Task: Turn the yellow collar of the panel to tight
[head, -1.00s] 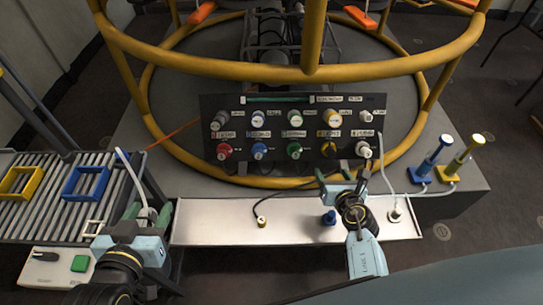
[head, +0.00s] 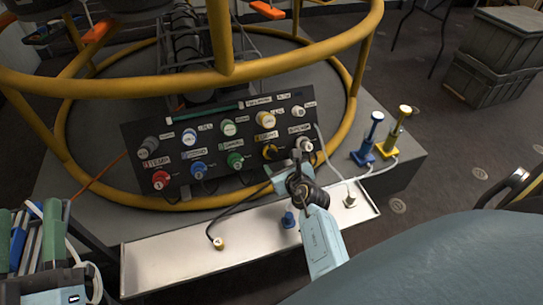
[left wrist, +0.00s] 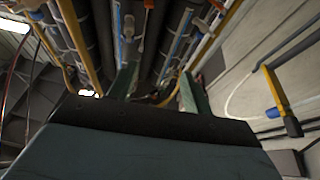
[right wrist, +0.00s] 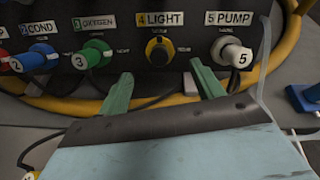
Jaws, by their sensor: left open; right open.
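The dark panel (head: 215,165) stands upright behind the tray, with two rows of coloured connectors. In its lower row, under the label 4 LIGHT, is a black-faced connector with a yellow collar (right wrist: 159,50), also in the head view (head: 269,152). A white-capped connector with a yellowish ring (head: 265,120) sits above it. My right gripper (right wrist: 163,88) is open and empty, with its fingers pointing at the panel just below and in front of the yellow collar, apart from it. My left gripper (head: 36,238) is open and empty at the lower left, away from the panel.
A white 5 PUMP connector (right wrist: 232,52) and a green 3 OXGEN connector (right wrist: 93,55) flank the yellow one. A metal tray (head: 165,265) lies in front, with a blue plug (head: 289,220) and a cable. A yellow tubular ring (head: 225,68) crosses above the panel.

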